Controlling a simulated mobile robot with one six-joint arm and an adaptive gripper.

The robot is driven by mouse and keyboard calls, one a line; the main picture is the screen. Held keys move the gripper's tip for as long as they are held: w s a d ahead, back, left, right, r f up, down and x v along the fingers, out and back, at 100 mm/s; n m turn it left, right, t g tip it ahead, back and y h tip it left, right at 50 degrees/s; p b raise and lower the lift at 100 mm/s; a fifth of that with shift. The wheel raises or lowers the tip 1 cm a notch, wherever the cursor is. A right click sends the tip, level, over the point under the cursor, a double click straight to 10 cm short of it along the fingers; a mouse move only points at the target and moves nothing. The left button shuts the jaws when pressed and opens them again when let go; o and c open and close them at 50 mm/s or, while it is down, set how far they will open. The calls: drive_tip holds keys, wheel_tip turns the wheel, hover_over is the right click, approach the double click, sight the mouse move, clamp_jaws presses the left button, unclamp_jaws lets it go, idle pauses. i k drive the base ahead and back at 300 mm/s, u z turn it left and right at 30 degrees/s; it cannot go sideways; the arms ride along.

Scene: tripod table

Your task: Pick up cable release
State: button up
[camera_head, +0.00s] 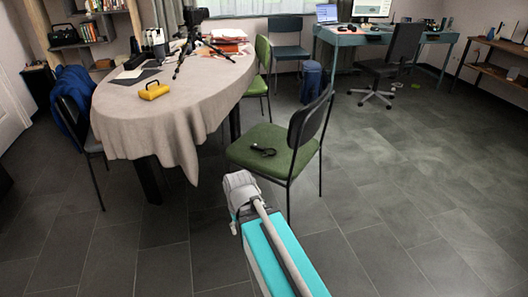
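A small black coiled item, which looks like the cable release (263,150), lies on the green seat of the near chair (272,162). It is too small to make out in detail. My arm reaches up from the bottom of the picture and its grey joint is in front of the chair, apart from the cable release. No gripper fingers can be made out.
An oval table (150,110) with a draped cloth stands left, holding a tripod with camera (190,45), a yellow case (154,91) and papers (228,36). A desk (345,38) and office chair (392,55) are at the back. Floor on the right is clear.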

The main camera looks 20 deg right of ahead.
sight(259, 147)
drive_tip(key=z, duration=0.8)
drive_tip(key=i, duration=1.5)
